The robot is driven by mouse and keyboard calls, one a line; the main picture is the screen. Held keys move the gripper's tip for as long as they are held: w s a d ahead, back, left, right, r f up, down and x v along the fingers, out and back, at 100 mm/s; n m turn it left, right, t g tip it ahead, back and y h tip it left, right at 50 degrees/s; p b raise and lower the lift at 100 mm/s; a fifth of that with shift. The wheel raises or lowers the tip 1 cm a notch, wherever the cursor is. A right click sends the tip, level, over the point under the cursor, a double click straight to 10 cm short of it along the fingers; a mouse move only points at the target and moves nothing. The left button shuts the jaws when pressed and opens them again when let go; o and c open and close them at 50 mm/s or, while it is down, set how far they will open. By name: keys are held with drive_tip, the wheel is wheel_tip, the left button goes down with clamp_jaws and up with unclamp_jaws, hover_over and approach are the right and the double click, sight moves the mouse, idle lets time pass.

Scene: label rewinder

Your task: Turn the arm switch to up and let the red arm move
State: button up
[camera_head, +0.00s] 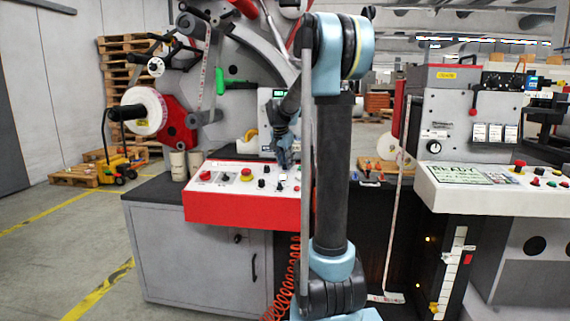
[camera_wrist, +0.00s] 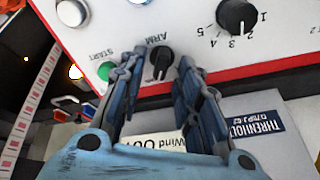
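The arm switch (camera_wrist: 160,62) is a black knob under the label ARM on the white panel face, in the wrist view. Its narrow grip runs nearly along the picture's vertical. My gripper (camera_wrist: 161,63) has its two blue fingers apart, one on each side of the knob, with small gaps visible. The green START button (camera_wrist: 104,71) sits just left of the left fingertip. In the head view my gripper (camera_head: 286,163) points down at the right part of the red-edged control panel (camera_head: 215,206). A red arm-like part (camera_head: 178,126) stands behind the white roll at left.
Several other knobs and buttons line the panel. A second machine with a READY screen (camera_head: 460,175) stands at right. Open floor lies at left.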

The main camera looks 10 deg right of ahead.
clamp_jaws()
